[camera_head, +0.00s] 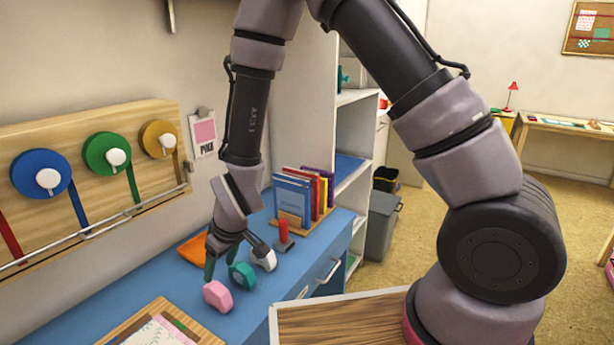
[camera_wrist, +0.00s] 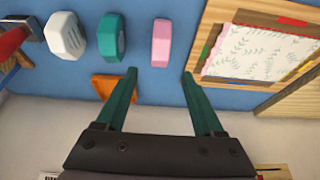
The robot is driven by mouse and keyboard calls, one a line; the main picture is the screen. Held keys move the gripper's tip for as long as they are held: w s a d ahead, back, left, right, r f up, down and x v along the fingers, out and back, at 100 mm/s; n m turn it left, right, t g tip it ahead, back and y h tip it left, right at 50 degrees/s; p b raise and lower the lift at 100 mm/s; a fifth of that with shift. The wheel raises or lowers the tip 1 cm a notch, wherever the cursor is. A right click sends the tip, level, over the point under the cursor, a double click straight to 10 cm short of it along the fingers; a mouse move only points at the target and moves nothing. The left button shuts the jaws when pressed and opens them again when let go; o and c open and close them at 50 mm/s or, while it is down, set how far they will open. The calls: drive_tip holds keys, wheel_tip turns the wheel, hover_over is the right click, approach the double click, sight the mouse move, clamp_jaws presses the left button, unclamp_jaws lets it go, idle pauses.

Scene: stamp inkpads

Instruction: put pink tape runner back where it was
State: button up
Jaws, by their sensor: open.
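The pink tape runner (camera_head: 217,295) stands on the blue desk, nearest the front of a row with a teal one (camera_head: 242,275) and a white one (camera_head: 265,260). In the wrist view the pink tape runner (camera_wrist: 161,42) is just beyond my fingertips, in line with the gap between them. My gripper (camera_wrist: 159,74) is open and empty, its two green fingers spread. In the head view my gripper (camera_head: 222,262) hangs low behind the row. A card with a pink swatch (camera_head: 204,132) hangs on the wall. I cannot tell from these frames where the pink tape runner was before.
An orange item (camera_head: 192,250) lies near the wall, close to my fingers. A red-handled stamp (camera_head: 283,231) and a book rack (camera_head: 298,195) stand farther back. A wooden tray with paper (camera_head: 165,330) is at the front. Blue, green and yellow reels hang on a wall board (camera_head: 100,200).

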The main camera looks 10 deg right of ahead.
drive_tip(key=w+d+r+m+t, duration=0.1)
drive_tip(key=w+d+r+m, duration=0.25)
drive_tip(key=d+r, duration=0.55)
drive_tip(key=w+d+r+m+t, duration=0.15)
drive_tip(key=w+d+r, duration=0.35)
drive_tip(key=r, duration=0.9)
drive_tip(key=s+d+r+m+t, duration=0.1)
drive_tip(key=s+d+r+m, duration=0.3)
drive_tip(key=d, duration=0.6)
drive_tip(key=s+d+r+m+h, duration=0.1)
drive_tip(key=s+d+r+m, duration=0.4)
drive_tip(key=s+d+r, duration=0.3)
drive_tip(key=d+r, duration=0.3)
drive_tip(key=shift+d+r+t+h, duration=0.2)
drive_tip(key=shift+r+t+h, duration=0.1)
drive_tip(key=shift+t, duration=0.05)
